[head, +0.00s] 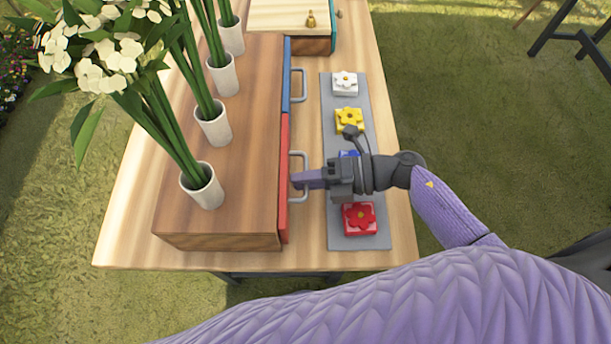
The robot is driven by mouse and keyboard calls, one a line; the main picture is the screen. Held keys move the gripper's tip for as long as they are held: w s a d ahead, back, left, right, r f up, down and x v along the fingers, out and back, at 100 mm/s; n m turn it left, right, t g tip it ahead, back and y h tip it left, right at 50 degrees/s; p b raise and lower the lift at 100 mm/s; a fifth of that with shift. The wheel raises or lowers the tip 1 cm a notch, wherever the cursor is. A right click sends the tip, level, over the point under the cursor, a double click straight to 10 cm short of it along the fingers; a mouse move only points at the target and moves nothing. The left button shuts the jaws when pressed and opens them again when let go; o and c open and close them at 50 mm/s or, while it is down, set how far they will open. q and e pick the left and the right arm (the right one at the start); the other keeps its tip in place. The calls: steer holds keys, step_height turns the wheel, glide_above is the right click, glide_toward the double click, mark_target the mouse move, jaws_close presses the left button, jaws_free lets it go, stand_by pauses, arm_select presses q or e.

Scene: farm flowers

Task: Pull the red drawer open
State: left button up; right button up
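The red drawer (284,200) is the nearer front on the right side of a wooden cabinet (235,130). Its front looks flush with the cabinet side. It has a grey bar handle (304,162). My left gripper is not in view.
A blue drawer (287,75) with its own handle is farther along. White vases (202,187) with flowers stand on the cabinet.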

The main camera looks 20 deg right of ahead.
jaws_close()
steer(key=shift+f, duration=0.1)
stand_by(1.3)
